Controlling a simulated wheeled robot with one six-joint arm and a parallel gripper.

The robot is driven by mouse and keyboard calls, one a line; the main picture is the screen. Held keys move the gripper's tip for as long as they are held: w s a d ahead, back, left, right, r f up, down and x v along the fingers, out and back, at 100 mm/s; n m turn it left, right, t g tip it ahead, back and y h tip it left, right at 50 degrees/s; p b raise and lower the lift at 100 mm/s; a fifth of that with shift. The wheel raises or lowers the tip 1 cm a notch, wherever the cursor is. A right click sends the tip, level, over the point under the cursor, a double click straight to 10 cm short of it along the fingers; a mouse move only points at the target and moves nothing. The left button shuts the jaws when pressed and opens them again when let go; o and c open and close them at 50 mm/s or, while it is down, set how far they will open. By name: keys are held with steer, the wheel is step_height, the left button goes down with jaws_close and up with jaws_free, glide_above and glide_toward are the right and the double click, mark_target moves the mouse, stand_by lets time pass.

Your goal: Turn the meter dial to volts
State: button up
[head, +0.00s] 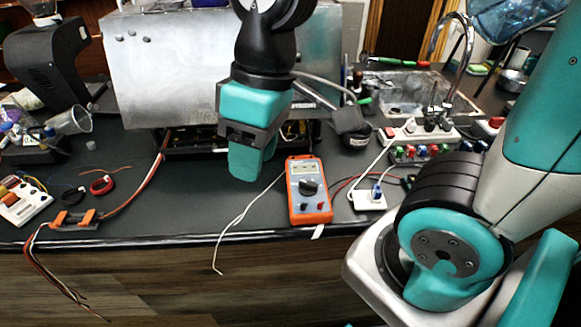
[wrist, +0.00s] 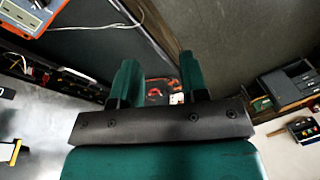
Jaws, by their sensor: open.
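The meter (head: 310,204) is an orange handheld unit with a grey face, lying on the dark counter near its front edge. Its black dial (head: 308,187) is at mid-face, below a small display. I cannot read the dial's setting. Part of the meter (wrist: 70,10) also shows at the top left of the wrist view. My gripper (head: 247,165) is left of the meter and apart from it, above the counter and pointing down. In the wrist view its two teal fingers (wrist: 158,82) are spread, with nothing between them.
A large metal brewer housing (head: 175,70) stands behind my gripper. A white cable (head: 240,218) hangs over the counter's front edge beside the meter. A white socket block (head: 369,199) lies right of it. Orange clips with loose wires (head: 75,219) lie at left. The counter left of the meter is mostly clear.

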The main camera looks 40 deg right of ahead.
steer(key=w+d+f+m+g+h+b, duration=0.1)
steer(key=w+d+f+g+h, duration=0.1)
steer(key=w+d, duration=0.45)
steer(key=w+d+f+m+g+h, duration=0.1)
steer(key=w+d+f+g+h, duration=0.15)
steer(key=w+d, duration=0.4)
glide_toward(305, 181)
steer(key=shift+t, duration=0.35)
steer(key=x, duration=0.8)
steer(key=shift+s+f, duration=0.3)
steer(key=shift+s, duration=0.05)
jaws_close()
